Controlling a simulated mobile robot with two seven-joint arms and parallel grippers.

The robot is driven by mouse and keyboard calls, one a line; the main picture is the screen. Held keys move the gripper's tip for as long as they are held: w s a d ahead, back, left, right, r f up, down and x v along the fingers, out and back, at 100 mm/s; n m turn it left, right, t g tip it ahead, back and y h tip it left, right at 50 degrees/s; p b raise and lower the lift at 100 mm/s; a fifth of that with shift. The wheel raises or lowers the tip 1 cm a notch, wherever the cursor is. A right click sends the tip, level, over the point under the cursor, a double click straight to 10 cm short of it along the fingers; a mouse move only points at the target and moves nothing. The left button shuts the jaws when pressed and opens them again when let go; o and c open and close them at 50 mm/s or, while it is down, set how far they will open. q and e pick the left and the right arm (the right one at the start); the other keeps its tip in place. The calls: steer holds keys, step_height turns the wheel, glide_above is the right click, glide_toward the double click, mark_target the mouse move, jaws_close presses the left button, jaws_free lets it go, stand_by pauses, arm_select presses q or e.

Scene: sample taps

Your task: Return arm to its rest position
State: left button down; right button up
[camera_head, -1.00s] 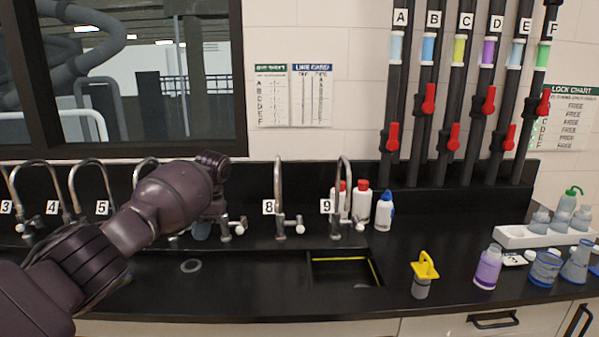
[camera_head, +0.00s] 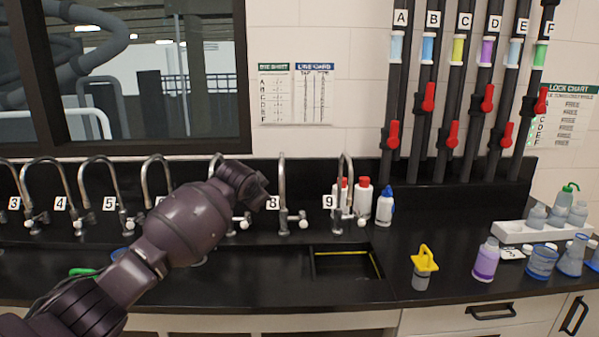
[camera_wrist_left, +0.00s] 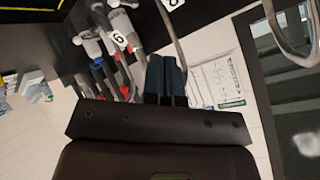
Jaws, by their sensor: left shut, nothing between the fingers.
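My right arm and gripper are not in view.
Taps line the back of the counter, including tap 9 (camera_head: 346,190). A sink opening (camera_head: 345,264) lies right of the arm. A yellow-topped container (camera_head: 424,265), a purple bottle (camera_head: 486,260) and a white rack (camera_head: 515,232) stand at the right. Red-handled pipes rise behind.

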arm_select(q)
steer(key=s+a+f+n, duration=0.3)
steer(key=s+a+f, duration=0.2)
steer(key=s+f, duration=0.6)
steer(key=s+a+f+n+t+y, duration=0.1)
steer(key=s+a+f+n, duration=0.2)
steer(key=s+f, duration=0.9)
steer(key=s+a+f+n, duration=0.3)
steer(key=s+a+f, duration=0.5)
steer(key=s, duration=1.9)
step_height(320, 180, down, 4)
steer(key=shift+a+r+y, duration=0.1)
steer(key=shift+a+y, duration=0.15)
steer(key=shift+y, duration=0.05)
